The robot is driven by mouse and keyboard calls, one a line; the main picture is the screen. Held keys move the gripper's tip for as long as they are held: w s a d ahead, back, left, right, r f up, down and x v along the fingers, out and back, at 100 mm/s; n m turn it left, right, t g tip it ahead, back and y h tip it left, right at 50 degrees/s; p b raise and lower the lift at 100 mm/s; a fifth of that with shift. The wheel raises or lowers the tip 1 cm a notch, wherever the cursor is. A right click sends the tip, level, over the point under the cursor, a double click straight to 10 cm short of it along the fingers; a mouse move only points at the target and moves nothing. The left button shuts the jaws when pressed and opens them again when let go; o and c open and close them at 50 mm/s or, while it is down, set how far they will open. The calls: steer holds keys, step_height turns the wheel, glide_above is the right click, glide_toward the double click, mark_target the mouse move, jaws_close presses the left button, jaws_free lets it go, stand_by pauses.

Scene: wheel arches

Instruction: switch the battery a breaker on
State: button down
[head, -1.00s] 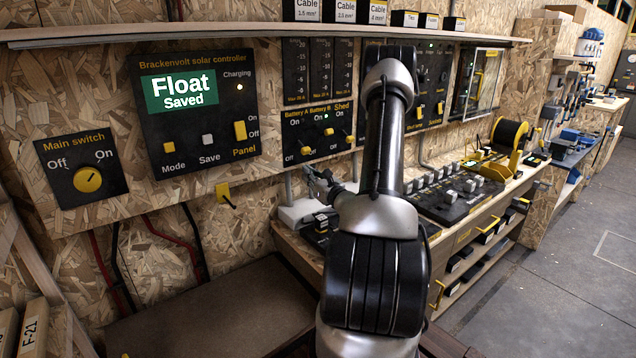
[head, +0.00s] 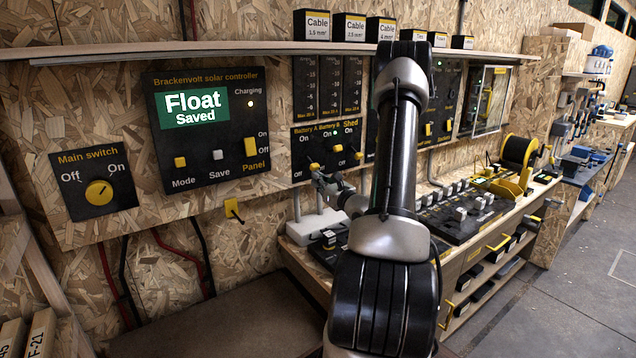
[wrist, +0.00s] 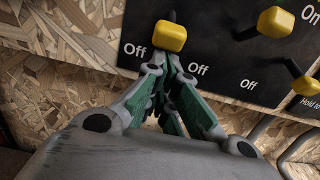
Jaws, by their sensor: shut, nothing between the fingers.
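The battery A breaker is the left yellow-knobbed lever (head: 314,167) on the black breaker panel (head: 300,142). Its lever points down to the Off side. In the wrist view its yellow knob (wrist: 170,37) sits between two "Off" labels. My gripper (wrist: 167,62) is shut and empty, its tips right below this knob; I cannot tell whether they touch it. In the head view my gripper (head: 318,174) is just under the lever. The battery B lever (head: 338,148) stands higher, with a green light above it. It also shows in the wrist view (wrist: 276,22).
The shed lever (head: 358,155) is right of battery B and also shows in the wrist view (wrist: 305,87). The solar controller (head: 208,125) reads "Float Saved". The main switch (head: 98,190) is far left. A bench with switches (head: 465,215) lies below and right.

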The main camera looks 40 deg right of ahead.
mark_target(318, 166)
steer(key=shift+s+r+g, duration=0.25)
steer(key=shift+r+g, duration=0.1)
steer(key=shift+g, duration=0.15)
steer(key=r+g, duration=0.1)
steer(key=s+r+g, duration=0.1)
steer(key=g, duration=0.1)
steer(key=r+g, duration=0.1)
steer(key=shift+s+r+g, duration=0.35)
steer(key=shift+s+g, duration=0.05)
steer(key=shift+r, duration=0.1)
steer(key=shift+r, duration=0.7)
